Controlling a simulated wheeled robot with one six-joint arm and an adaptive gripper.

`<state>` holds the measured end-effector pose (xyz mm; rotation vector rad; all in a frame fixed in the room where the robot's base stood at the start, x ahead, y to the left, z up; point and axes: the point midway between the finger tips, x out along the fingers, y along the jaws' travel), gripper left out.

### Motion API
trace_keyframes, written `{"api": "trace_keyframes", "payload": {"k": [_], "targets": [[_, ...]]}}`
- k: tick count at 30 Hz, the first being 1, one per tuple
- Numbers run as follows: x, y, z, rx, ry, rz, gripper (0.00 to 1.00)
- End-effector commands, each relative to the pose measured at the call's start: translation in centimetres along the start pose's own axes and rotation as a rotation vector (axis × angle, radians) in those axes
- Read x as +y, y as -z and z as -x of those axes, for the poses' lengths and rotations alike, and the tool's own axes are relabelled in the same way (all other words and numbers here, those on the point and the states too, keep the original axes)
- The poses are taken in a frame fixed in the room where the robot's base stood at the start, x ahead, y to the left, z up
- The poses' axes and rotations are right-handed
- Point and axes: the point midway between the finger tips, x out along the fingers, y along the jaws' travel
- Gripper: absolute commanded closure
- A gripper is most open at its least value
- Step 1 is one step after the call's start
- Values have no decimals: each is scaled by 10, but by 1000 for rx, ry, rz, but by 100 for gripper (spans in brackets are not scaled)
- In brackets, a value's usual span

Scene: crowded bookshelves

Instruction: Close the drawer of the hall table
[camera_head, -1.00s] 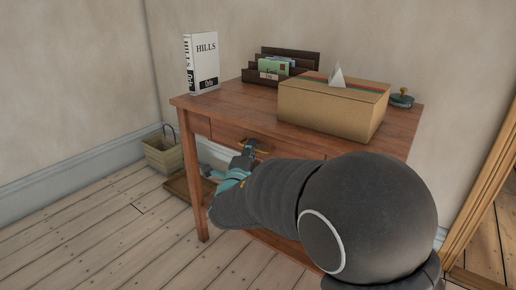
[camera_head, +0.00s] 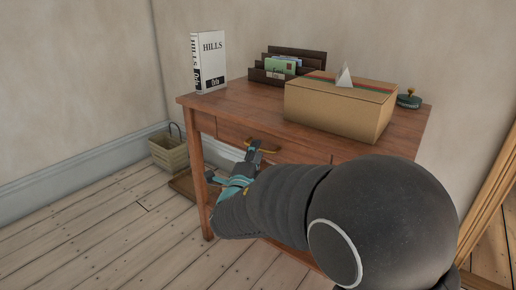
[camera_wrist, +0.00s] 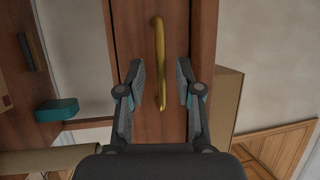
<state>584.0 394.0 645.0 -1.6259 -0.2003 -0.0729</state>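The hall table (camera_head: 205,170) is reddish-brown wood. Its drawer front (camera_head: 232,132) faces me under the top and bears a brass handle (camera_head: 265,146). How far the drawer stands out is hard to tell. My gripper (camera_head: 252,156) is at the handle, partly hidden by my arm in the head view. In the wrist view, the drawer front (camera_wrist: 135,25) runs up the picture, and the brass handle (camera_wrist: 158,45) lies between the fingertips of my open gripper (camera_wrist: 160,72). A gap shows on both sides of it; contact is not visible.
On the tabletop stand a white book (camera_head: 210,62), a letter holder (camera_head: 285,66), a tan tissue box (camera_head: 335,110) and a small green item (camera_head: 409,101). A basket (camera_head: 168,152) sits on the floor at left.

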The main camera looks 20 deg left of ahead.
Motion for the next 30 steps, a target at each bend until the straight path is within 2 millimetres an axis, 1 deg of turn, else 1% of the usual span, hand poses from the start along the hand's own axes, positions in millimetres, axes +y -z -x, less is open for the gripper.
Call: {"api": "trace_keyframes", "payload": {"k": [1, 6, 9, 13, 18, 30], "targets": [[0, -1, 11, -4, -2, 0, 65], [0, 0, 45, -2, -2, 1, 65], [0, 0, 63, -1, -1, 1, 65], [0, 0, 80, 0, -1, 1, 65], [0, 1, 90, 3, -1, 0, 65], [0, 1, 92, 3, -1, 1, 65]]}}
